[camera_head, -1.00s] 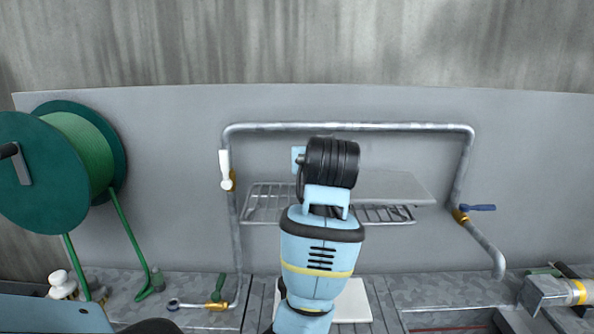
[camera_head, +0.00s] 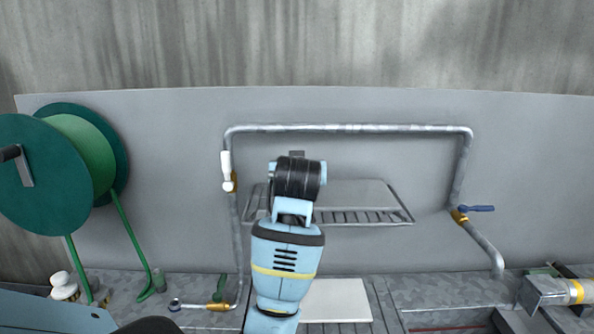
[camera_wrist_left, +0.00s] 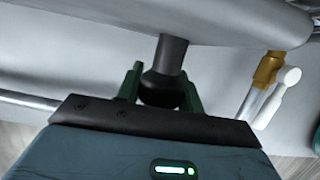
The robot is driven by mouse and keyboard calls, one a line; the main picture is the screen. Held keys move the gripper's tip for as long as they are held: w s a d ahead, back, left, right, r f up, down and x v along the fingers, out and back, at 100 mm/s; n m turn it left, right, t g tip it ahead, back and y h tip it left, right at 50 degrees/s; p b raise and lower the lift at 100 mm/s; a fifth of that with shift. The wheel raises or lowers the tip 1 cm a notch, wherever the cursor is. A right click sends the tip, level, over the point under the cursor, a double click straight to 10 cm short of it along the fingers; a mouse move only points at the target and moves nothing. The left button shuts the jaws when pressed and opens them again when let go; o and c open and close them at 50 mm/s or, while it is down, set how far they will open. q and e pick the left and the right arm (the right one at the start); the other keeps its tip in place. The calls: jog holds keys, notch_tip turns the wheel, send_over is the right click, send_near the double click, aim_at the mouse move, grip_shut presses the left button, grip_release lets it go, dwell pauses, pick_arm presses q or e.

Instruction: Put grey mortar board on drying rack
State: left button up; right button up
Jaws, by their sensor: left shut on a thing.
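The grey mortar board (camera_head: 365,194) is at the wire drying rack (camera_head: 365,217) in the head view, over most of its bars. I cannot tell whether it rests on the rack or hangs just above. In the left wrist view the board's underside (camera_wrist_left: 225,22) fills the top, with a dark handle (camera_wrist_left: 173,53) below it. My left gripper (camera_wrist_left: 162,90) is shut on that handle, its green fingers on both sides. In the head view my own arm hides the fingers and the board's left part. My right gripper is out of view.
A grey pipe (camera_head: 350,128) frames the rack, with a white-handled valve (camera_head: 227,168) at left and a blue-handled valve (camera_head: 477,209) at right. A green hose reel (camera_head: 60,165) stands at left. A white panel (camera_head: 335,300) lies on the bench below.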

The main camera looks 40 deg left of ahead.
pick_arm(q)
jog(key=o, duration=1.2)
jog(key=shift+f, duration=0.1)
jog(key=shift+d, duration=0.1)
jog(key=v, duration=1.2)
